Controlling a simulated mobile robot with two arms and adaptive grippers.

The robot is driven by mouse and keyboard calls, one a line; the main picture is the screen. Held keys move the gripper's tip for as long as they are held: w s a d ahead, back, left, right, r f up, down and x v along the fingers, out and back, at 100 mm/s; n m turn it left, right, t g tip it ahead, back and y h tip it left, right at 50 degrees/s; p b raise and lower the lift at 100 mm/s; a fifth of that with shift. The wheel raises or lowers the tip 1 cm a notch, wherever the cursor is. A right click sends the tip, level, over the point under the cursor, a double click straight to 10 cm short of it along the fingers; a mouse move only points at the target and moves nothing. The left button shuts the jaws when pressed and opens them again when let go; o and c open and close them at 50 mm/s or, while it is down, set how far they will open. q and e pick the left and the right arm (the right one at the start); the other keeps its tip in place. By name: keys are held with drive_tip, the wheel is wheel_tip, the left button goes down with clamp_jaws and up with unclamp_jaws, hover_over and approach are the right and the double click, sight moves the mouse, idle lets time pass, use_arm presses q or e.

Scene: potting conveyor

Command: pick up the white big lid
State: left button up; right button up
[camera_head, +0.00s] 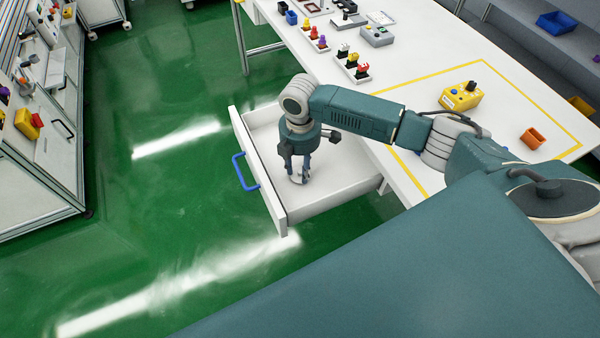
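My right gripper (299,176) points straight down inside an open white drawer (340,196) under the table. Its fingertips are low, near the drawer floor. A small pale shape shows at the fingertips, but I cannot tell whether it is the white big lid or part of the gripper. White on white makes the lid hard to make out, and my wrist hides part of the drawer. I cannot tell whether the fingers are open or closed on something. My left gripper is not in view.
The drawer has a blue handle (239,171) on its front. Green floor is clear to the left, up to a workbench (40,190).

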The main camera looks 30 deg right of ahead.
drive_tip(key=shift+f, duration=0.1)
drive_tip(key=c, duration=0.8)
